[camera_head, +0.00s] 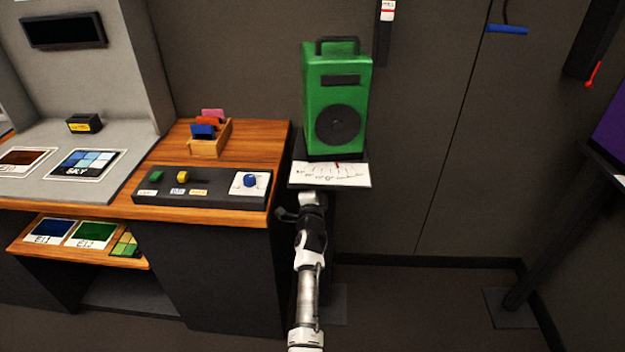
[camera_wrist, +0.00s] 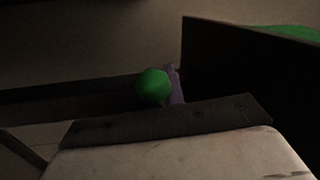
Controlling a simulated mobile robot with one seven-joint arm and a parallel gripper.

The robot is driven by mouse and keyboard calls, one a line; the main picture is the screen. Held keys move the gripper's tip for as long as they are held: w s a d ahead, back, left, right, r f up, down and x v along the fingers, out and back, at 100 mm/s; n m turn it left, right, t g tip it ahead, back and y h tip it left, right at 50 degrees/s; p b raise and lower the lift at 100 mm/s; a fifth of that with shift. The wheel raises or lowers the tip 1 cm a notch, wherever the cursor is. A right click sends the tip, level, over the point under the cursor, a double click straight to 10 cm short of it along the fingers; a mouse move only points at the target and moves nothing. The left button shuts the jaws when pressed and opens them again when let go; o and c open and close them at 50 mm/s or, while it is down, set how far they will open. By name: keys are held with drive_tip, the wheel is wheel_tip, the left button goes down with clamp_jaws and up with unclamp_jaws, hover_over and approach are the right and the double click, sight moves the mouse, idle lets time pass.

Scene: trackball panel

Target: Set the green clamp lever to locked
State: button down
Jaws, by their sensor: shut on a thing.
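The green clamp lever (camera_wrist: 152,87) shows as a round green knob in the middle of the wrist view, with a purple piece right behind it. My gripper (camera_head: 309,198) is at the front edge of the small shelf under the green speaker box in the head view. In the wrist view my gripper (camera_wrist: 155,102) is shut on the green knob, and a dark finger covers its lower side. The lever's lower part and pivot are hidden. The lever cannot be made out in the head view, where the shelf and my arm cover that spot.
The green speaker box (camera_head: 337,95) stands on the shelf (camera_head: 362,178) with a white dial card (camera_head: 330,174). A dark panel (camera_wrist: 245,70) rises close on the right in the wrist view. The wooden desk (camera_head: 150,207) with a knob panel (camera_head: 205,187) is to the left.

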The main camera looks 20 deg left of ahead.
drive_tip(key=shift+s+a+f, duration=0.1)
drive_tip(key=shift+a, duration=0.1)
drive_tip(key=c, duration=1.5)
unclamp_jaws()
drive_tip(key=p+v, duration=0.7)
drive_tip(key=v, duration=0.6)
drive_tip(key=shift+s, duration=0.4)
drive_tip(key=shift+d, duration=0.15)
